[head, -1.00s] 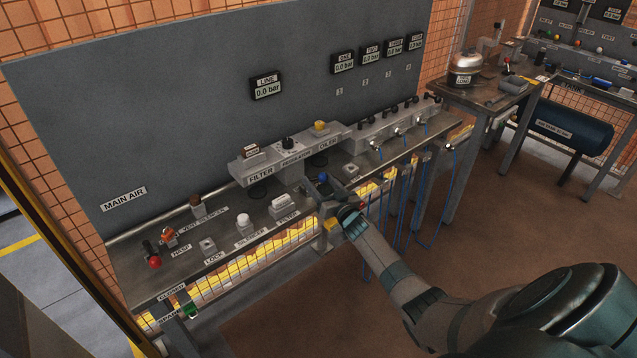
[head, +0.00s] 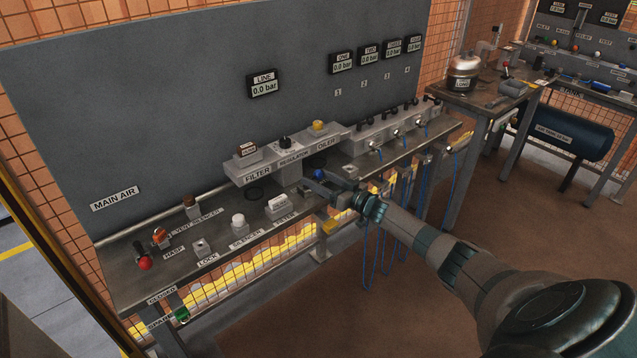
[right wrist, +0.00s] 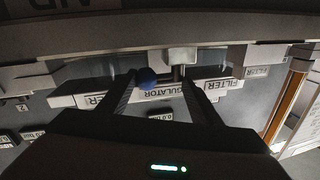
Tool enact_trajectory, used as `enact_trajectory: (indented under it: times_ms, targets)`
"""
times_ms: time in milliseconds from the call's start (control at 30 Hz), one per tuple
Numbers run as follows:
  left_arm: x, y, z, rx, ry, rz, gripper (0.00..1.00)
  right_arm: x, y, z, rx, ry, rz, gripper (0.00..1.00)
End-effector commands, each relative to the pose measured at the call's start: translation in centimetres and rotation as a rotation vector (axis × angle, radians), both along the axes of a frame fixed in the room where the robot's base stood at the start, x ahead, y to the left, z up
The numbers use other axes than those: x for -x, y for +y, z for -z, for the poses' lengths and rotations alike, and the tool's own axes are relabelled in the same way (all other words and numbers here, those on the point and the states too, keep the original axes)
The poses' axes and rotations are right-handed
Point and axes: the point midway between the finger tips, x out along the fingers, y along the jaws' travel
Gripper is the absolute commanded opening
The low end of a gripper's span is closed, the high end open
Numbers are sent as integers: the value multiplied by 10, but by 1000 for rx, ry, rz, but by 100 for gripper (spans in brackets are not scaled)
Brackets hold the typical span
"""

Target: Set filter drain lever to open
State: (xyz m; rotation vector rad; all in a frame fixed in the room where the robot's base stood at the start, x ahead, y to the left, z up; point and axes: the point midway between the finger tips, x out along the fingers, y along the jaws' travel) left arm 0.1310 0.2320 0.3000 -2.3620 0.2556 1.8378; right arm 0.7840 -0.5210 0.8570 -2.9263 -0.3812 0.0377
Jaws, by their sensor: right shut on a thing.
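The filter block (head: 257,172) is a grey block on the bench, first in the row before the regulator (head: 292,158) and the oiler (head: 327,143). A blue ball knob (head: 319,174) shows low in front of this row, at my right gripper (head: 312,184). It also shows in the right wrist view (right wrist: 147,77), by the left-hand finger. Which way the lever is turned cannot be told. My left gripper is out of view.
The bench (head: 140,285) carries a red-knobbed lever (head: 145,263), a white knob (head: 238,221) and small labelled holders. A manifold (head: 390,133) with blue hoses (head: 400,215) stands right of the row. The floor in front is clear.

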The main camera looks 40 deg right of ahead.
Motion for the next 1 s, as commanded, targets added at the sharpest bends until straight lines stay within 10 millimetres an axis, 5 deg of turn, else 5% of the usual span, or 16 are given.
enact_trajectory:
  times_ms: [300,333,400,1000]
  targets:
    - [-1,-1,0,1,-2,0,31,0,-8,-3,2,1,13,36]
    - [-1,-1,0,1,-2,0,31,0,-8,-3,2,0,13,63]
    - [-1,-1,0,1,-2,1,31,0,-7,-3,2,1,12,72]
    - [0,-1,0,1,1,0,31,5,-4,0,1,1,4,72]
